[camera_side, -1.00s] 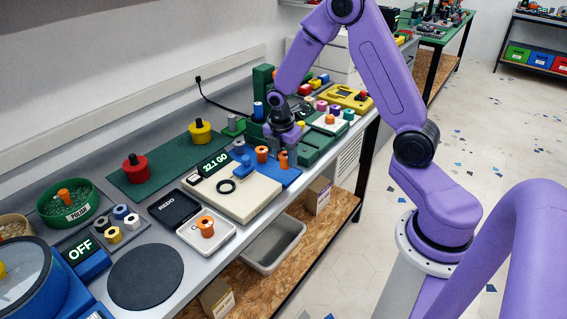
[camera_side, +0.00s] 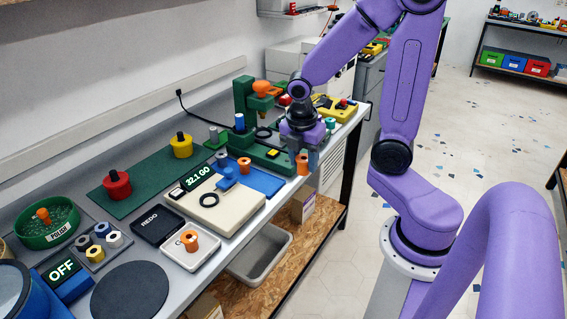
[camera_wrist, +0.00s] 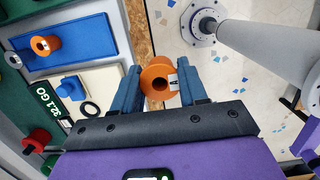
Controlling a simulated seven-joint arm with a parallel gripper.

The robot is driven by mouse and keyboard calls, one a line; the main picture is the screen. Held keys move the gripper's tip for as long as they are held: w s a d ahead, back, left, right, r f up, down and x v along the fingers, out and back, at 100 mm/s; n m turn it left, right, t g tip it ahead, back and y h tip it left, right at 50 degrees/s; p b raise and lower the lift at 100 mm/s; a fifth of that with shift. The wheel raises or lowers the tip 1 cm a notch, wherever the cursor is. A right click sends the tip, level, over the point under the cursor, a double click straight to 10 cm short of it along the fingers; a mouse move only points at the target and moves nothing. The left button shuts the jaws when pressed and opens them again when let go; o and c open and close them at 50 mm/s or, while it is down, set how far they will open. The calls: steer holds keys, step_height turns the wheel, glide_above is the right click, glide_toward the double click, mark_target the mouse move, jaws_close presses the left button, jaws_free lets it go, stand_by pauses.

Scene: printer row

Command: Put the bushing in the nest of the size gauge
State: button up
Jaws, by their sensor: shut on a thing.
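My gripper (camera_wrist: 158,86) is shut on an orange flanged bushing (camera_wrist: 158,77) with a hole through it and a small white label. In the side view my gripper (camera_side: 302,150) holds the bushing (camera_side: 302,164) in the air by the bench's front edge; the wrist view shows floor beyond it. The size gauge (camera_side: 228,212) appears to be the cream block with a blue part, a black ring and a green display reading "32.1 GO" (camera_side: 198,176). It also shows in the wrist view (camera_wrist: 105,85). I cannot tell which part is its nest.
Another orange bushing (camera_side: 244,166) stands on the blue mat (camera_side: 262,182). An orange piece (camera_side: 190,240) sits on the white tray (camera_side: 178,256), beside the black REDO tray (camera_side: 157,226). A green stand (camera_side: 243,100) rises behind my gripper. Open floor lies in front of the bench.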

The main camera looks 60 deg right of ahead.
steer(key=w+a+r, duration=0.3)
steer(key=w+a, duration=0.5)
steer(key=a, duration=0.3)
glide_above(211, 200)
steer(key=f, duration=0.6)
steer(key=s+f, duration=0.1)
steer(key=f, duration=0.2)
steer(key=shift+a, duration=0.2)
steer(key=shift+w+f, duration=0.55)
steer(key=shift+f, duration=1.6)
steer(key=shift+a+f, duration=0.1)
steer(key=shift+f, duration=0.05)
steer(key=o, duration=1.1)
